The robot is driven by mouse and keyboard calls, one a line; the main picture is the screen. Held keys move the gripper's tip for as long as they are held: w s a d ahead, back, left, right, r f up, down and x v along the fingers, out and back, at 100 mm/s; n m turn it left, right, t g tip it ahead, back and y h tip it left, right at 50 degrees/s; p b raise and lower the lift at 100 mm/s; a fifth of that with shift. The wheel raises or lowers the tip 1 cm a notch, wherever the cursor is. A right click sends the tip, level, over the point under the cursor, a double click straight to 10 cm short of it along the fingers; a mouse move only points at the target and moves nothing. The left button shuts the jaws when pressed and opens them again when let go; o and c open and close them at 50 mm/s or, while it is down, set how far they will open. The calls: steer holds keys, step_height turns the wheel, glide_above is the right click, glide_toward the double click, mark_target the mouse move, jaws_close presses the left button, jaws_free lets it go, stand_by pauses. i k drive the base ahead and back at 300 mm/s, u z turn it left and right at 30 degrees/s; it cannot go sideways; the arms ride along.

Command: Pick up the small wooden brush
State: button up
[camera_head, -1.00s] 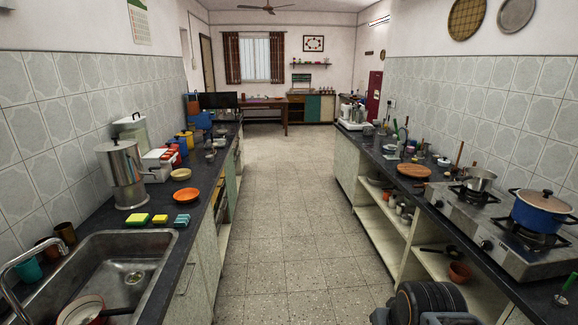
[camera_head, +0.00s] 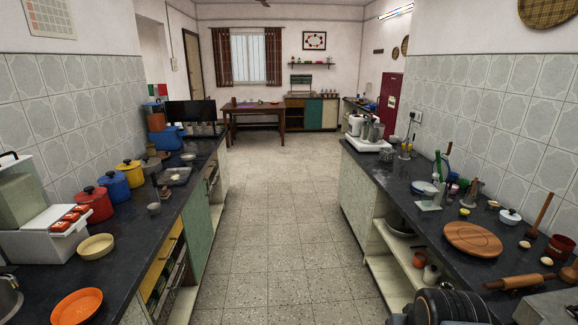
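I cannot clearly make out the small wooden brush. A small brown upright item (camera_head: 473,191) on the right counter (camera_head: 425,215) could be it, but it is too small to tell. A long wooden-handled tool (camera_head: 542,214) stands farther right on the same counter. The dark rounded part at the bottom right appears to be my own arm. My gripper's fingers do not show.
A floor aisle (camera_head: 278,230) runs clear between the two counters. The right counter holds a round wooden board (camera_head: 473,239), a rolling pin (camera_head: 520,281) and a white mixer (camera_head: 368,135). The left counter holds colored pots and an orange bowl (camera_head: 77,306). A table (camera_head: 268,108) stands at the back.

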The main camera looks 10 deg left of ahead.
mark_target(165, 193)
steer(key=u, duration=0.15)
steer(key=i, duration=2.3)
steer(key=u, duration=1.2)
steer(key=i, duration=1.55)
steer(key=u, duration=1.6)
steer(key=i, duration=0.8)
steer(key=u, duration=0.25)
